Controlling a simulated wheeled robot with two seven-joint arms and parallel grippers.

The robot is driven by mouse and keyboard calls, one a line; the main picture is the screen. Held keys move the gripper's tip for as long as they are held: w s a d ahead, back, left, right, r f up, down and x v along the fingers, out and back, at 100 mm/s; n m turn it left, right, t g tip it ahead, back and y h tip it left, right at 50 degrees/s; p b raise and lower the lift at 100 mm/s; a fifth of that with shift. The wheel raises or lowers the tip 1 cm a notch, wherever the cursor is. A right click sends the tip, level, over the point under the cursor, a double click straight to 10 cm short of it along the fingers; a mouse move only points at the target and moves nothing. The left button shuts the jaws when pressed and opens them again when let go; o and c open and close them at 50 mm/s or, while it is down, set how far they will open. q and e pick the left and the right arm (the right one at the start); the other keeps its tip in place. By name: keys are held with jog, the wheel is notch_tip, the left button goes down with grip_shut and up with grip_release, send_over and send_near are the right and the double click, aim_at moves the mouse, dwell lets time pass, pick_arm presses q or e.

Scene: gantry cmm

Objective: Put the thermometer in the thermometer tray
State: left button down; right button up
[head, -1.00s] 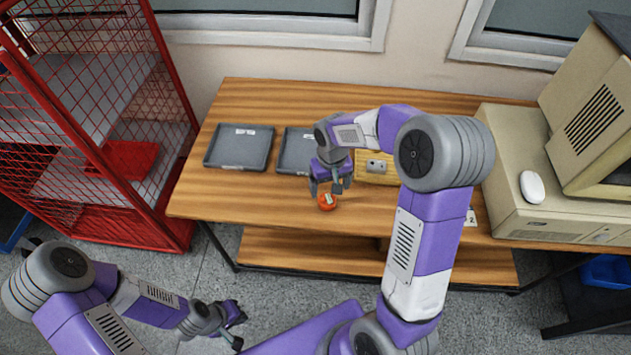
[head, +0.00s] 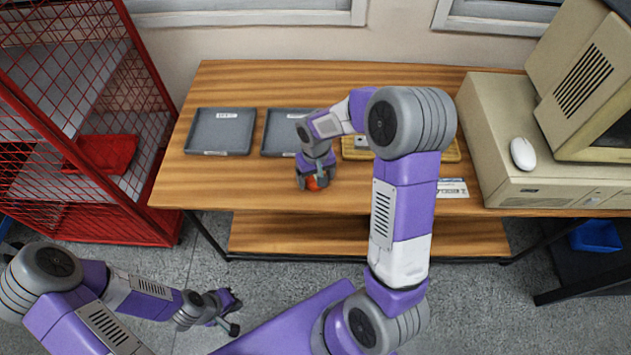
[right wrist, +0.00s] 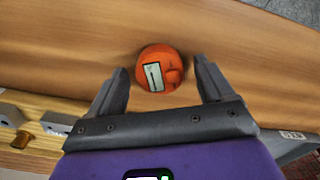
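A round orange device with a small white dial, which I take to be the thermometer (head: 314,184), is on the wooden table near its front edge. In the right wrist view the thermometer (right wrist: 160,67) lies between the two fingers of my right gripper (right wrist: 161,80), with a gap on each side. My right gripper (head: 315,183) is open and low over it. Two grey trays, a left one (head: 220,150) and a middle one (head: 272,138), lie behind with white labels too small to read, so I cannot tell which is the thermometer tray. My left gripper (head: 234,313) is open, empty, off the table.
A wooden board (head: 450,153) with grey metal parts lies behind my right arm, partly hidden. A white printed card (head: 453,188) lies near the front edge. A beige computer (head: 515,130) fills the right end. A red mesh cage (head: 95,215) stands at the left.

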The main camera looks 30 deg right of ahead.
jog(key=shift+r, duration=0.1)
jog(key=c, duration=1.1)
